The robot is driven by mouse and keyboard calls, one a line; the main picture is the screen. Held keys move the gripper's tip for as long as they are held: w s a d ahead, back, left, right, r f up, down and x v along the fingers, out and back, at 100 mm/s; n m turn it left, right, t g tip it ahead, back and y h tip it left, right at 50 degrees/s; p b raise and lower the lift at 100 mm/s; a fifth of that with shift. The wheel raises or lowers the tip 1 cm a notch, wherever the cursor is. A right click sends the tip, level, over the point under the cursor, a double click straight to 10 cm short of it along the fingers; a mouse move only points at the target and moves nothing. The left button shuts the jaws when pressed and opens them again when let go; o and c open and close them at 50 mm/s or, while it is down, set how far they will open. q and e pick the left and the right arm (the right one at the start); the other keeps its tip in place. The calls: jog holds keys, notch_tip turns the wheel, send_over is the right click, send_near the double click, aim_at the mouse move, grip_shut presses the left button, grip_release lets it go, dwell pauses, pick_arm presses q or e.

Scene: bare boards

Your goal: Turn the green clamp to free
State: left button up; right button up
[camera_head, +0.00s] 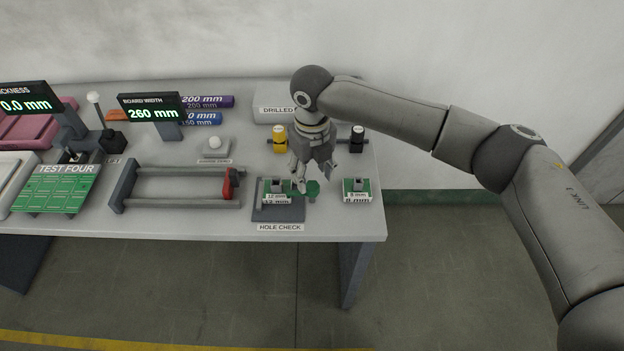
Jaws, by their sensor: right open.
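The green clamp appears to be the small dark green knob (313,188) at the right edge of the hole check plate (262,214). A green board labelled 12 mm (272,194) lies on that plate, left of the knob. My right gripper (299,184) is open and points down over the gap between this board and the knob. Its fingers partly cover the board's right end. I cannot tell whether a finger touches the knob. My left gripper is not in view.
A green board labelled 8 mm (364,190) lies to the right near the table edge. A yellow gauge (280,137) and a black gauge (357,137) stand behind. A grey frame with a red clamp (228,184) lies left. The front strip of the table (330,226) is clear.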

aim_at(312, 185)
jog(key=shift+f+p, duration=0.3)
jog(key=shift+f, duration=1.85)
jog(key=shift+c, duration=0.4)
jog(key=c, duration=0.9)
